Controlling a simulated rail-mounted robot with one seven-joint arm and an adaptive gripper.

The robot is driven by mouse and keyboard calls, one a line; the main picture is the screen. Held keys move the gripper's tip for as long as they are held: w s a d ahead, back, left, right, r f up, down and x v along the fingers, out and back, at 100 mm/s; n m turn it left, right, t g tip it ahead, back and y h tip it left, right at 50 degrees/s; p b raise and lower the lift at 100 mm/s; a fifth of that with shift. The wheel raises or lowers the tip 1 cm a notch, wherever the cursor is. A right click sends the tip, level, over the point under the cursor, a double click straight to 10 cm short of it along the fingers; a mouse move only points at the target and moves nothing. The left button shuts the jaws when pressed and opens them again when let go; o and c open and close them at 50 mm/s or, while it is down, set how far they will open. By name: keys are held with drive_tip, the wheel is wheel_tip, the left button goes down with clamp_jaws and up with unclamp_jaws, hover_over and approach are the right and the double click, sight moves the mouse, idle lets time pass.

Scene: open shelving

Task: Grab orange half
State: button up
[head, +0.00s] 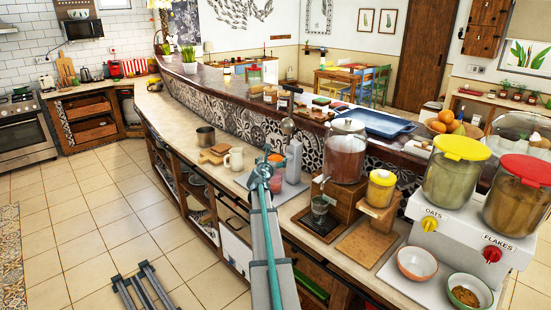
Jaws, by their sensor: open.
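Orange fruit (438,126) lies in a fruit bowl at the right, on the far side of the raised bar ledge. At this size I cannot tell whether any piece is an orange half. My arm, grey and teal, rises from the bottom middle, with its upper end in front of the counter. I cannot make out gripper fingers there. Small reddish things show beside the upper end of the arm, partly hidden by it, and I cannot tell what they are.
The curved counter (233,178) holds a metal pot (206,136), a white mug (235,158), a drink dispenser (344,152), a yellow-lidded jar (381,188) and OATS and FLAKES dispensers (455,172). A blue tray (375,123) lies on the ledge. Floor (95,215) at left is mostly clear.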

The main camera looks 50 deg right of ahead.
sight(275, 156)
drive_tip(key=p+x, duration=0.1)
drive_tip(key=x, duration=0.3)
drive_tip(key=shift+w+d+p, duration=0.15)
drive_tip(key=shift+d+p, duration=0.15)
drive_tip(key=shift+d, duration=0.1)
drive_tip(key=c, duration=1.2)
